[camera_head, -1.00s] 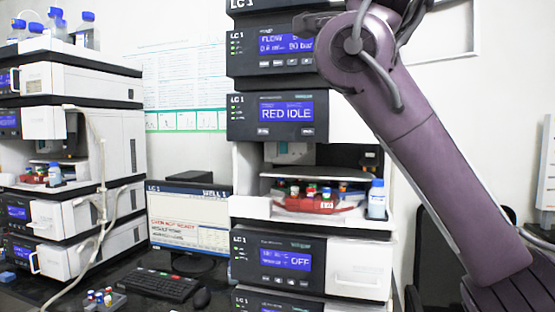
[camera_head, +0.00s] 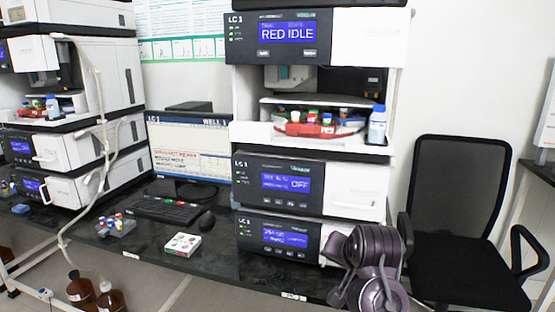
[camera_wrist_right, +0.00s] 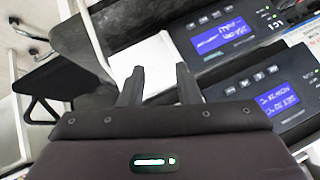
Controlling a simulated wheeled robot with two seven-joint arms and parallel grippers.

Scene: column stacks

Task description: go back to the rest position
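My right arm (camera_head: 372,268) shows as folded purple joints at the bottom right of the head view, in front of the lower modules of the LC 1 stack (camera_head: 268,182). My right gripper (camera_wrist_right: 159,70) is in the right wrist view with its two dark fingers apart and nothing seen between them. Lit blue module screens (camera_wrist_right: 223,37) lie beyond it there. The right gripper's fingers are not visible in the head view. My left gripper is in neither view.
The black bench holds a keyboard (camera_head: 166,209), a small white box (camera_head: 183,244) and a vial rack (camera_head: 116,227). A red vial tray (camera_head: 305,129) and a blue-capped bottle (camera_head: 377,125) sit in the stack's open bay. A black chair (camera_head: 462,210) stands right of the bench.

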